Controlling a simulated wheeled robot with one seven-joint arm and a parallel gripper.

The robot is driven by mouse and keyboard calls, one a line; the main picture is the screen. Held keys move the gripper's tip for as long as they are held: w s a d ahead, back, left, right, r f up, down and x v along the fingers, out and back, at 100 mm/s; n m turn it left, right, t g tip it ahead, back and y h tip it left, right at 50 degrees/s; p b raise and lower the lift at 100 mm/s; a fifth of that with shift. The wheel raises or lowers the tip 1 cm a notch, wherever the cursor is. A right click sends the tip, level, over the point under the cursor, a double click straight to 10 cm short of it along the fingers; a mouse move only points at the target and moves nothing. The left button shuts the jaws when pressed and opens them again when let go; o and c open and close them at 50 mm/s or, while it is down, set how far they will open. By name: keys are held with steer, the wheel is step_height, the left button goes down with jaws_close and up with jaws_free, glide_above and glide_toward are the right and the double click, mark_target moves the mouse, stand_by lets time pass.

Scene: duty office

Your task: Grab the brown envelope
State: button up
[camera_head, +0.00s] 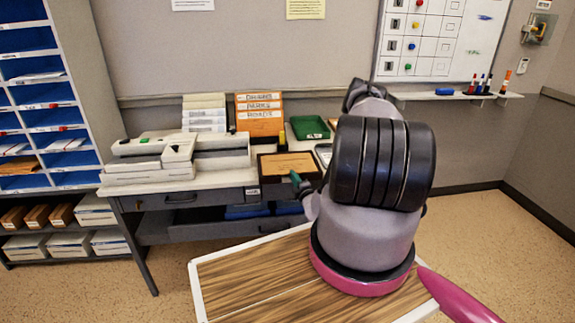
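A flat brown envelope (287,162) lies in a dark shallow tray (262,178) on the desk, right of the desk's middle. Another flat brown piece (18,166), possibly an envelope, lies in a blue pigeonhole at the far left. My arm fills the right centre and hides most of my gripper. A teal tip (297,182), which seems to be part of my gripper, shows at the tray's front edge, close to the brown envelope. I cannot tell whether it touches the envelope or whether the gripper is open.
The grey desk (219,181) carries a white machine (165,158), upright orange folders (259,114) and a green tray (309,127). An open drawer (205,228) shows below the desktop. A shelf unit (75,80) stands left. A wood-topped surface (245,285) is in front; floor is clear at right.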

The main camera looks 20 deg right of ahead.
mark_target(287, 167)
steer(key=w, duration=0.8)
steer(key=shift+d+r, duration=0.2)
steer(key=shift+r, duration=0.05)
jaws_close()
